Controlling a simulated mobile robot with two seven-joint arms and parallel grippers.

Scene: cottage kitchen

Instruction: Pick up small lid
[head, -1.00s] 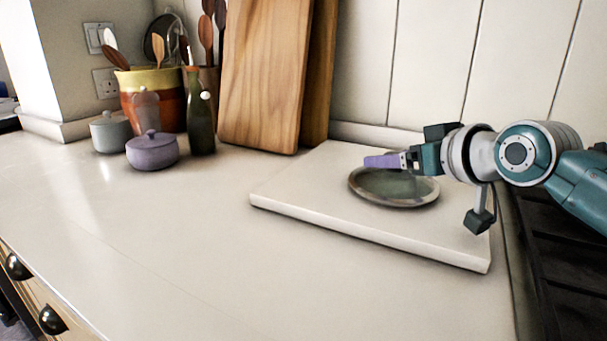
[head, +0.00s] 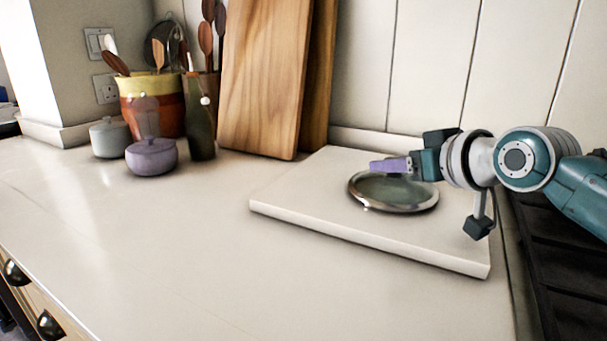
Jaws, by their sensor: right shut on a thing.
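The small lid (head: 395,197) is a round glass disc with a shiny metal rim. It is at the white board (head: 330,226), on the right of the counter; I cannot tell whether it rests flat on the board or is slightly raised. The fingers hide the grasped part, probably a knob. My left gripper is out of view.
A lilac lidded pot (head: 152,158), a grey pot (head: 109,139), a dark bottle (head: 200,130) and a utensil crock (head: 155,105) stand at the back left. Wooden boards (head: 264,80) lean on the wall. A dark hob (head: 550,240) borders the right. The front counter is clear.

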